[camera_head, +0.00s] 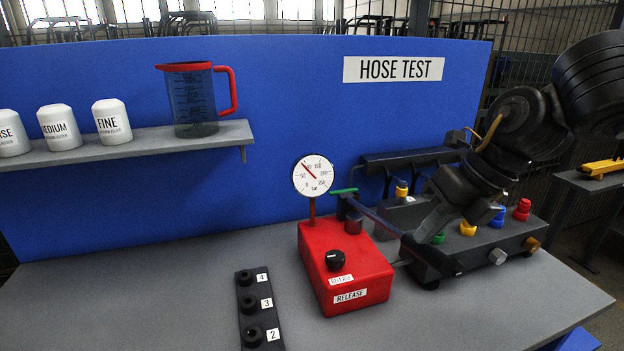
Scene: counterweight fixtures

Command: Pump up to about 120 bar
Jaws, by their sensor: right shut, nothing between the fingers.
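The red pump (345,265) stands on the grey bench, with a black knob (335,260) and RELEASE labels on it. Its round white gauge (313,175) stands on a red stem at the back. The needle points up and left, roughly between the 50 and 100 marks. A dark pump lever (383,219) runs from the pump's back right towards my right gripper. My right gripper (424,240) is shut and empty, pointing down at the lever's far end. I cannot tell whether it touches the lever. My left gripper is out of view.
A dark block with coloured caps (468,228) sits behind and right of my right gripper. A black numbered strip (256,306) lies left of the pump. A shelf (150,144) holds a jug (195,105) and white containers (111,121). The bench's left part is clear.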

